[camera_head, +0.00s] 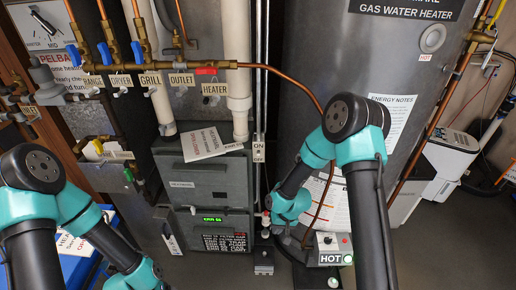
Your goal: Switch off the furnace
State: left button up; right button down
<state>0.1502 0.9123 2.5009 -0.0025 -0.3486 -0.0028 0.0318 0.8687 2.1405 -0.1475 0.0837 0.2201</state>
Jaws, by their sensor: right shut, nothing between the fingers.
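The grey furnace (180,185) stands in the middle with a lit green display (212,219) on its lower front. A small pale switch plate (258,152) with an "ON" label sits on a thin vertical conduit just right of the furnace. My right arm reaches in from the lower right. My right gripper (266,226) is shut and empty, low beside the furnace's right side and below the switch plate, apart from it. Its fingertips are small and dark and hard to make out. My left arm shows at the lower left, but its gripper is outside the picture.
A large grey water heater (310,55) stands behind my right arm. Copper pipes with blue-handled valves (137,52) run above the furnace. A small box marked "HOT" (329,258) is at the water heater's base. The floor (440,250) is clear at lower right.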

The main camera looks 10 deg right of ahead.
jog(key=w+a+r, duration=0.1)
jog(key=w+r, duration=0.6)
jog(key=w, duration=0.3)
notch_tip(320, 180, up, 23)
jog(key=m+h, duration=0.2)
jog(key=h, duration=0.2)
send_over(258, 153)
jog(key=s, duration=0.2)
jog(key=shift+a+r+t, duration=0.2)
jog(key=shift+t, duration=0.2)
jog(key=shift+f, duration=0.15)
jog(key=f, duration=0.3)
jog(key=w+f, duration=0.1)
jog(key=f, duration=0.5)
jog(key=shift+w+d+f, duration=0.15)
jog(key=shift+f, duration=0.25)
